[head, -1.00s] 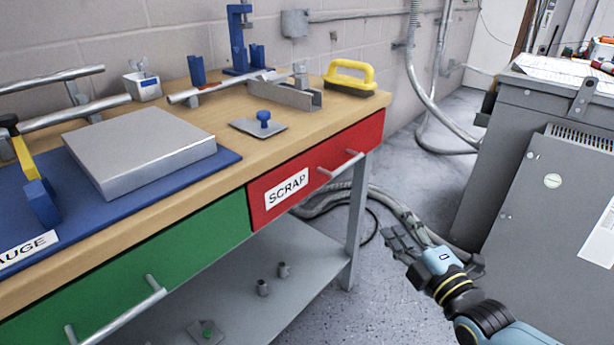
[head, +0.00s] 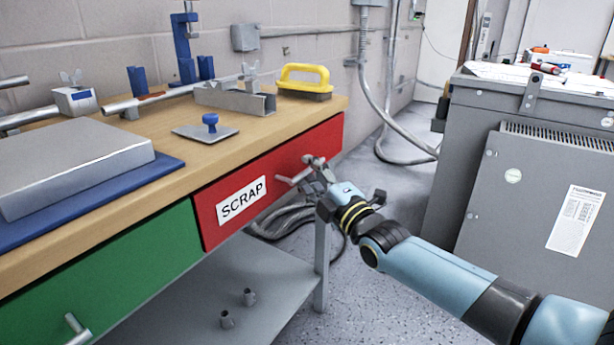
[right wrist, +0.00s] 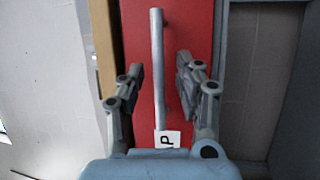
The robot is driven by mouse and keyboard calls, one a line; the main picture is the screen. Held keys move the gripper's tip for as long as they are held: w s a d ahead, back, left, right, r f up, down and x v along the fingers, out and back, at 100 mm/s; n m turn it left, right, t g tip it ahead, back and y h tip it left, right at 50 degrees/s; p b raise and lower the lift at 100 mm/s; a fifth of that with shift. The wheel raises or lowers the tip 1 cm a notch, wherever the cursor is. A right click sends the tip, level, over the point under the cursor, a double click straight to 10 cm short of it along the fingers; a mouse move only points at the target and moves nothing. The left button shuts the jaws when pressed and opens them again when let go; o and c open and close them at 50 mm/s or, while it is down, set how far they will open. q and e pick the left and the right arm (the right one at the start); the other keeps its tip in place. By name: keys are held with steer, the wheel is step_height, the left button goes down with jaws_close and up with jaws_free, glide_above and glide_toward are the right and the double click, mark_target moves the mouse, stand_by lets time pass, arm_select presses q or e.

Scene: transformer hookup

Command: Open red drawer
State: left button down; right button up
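The red drawer (head: 215,222) with the SCRAP label (head: 242,199) is shut in the workbench, right of the green drawer. Its bar handle (head: 288,183) is partly hidden by my right gripper (head: 317,167) in the head view. In the right wrist view the handle (right wrist: 157,60) runs between the two fingers of my right gripper (right wrist: 158,75), with a gap on each side. The right gripper is open. The red drawer front (right wrist: 180,25) fills the background there. My left gripper is not in view.
A green drawer (head: 130,265) is on the left. The bench top (head: 175,160) holds a yellow-handled tool (head: 305,75), a metal channel (head: 235,99) and a blue-knobbed plate (head: 205,131). A grey cabinet (head: 540,200) stands right, with floor between. Hoses lie under the bench.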

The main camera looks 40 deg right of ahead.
steer(key=shift+w+r, duration=0.1)
steer(key=shift+w, duration=0.4)
steer(key=shift+c, duration=0.2)
jaws_close()
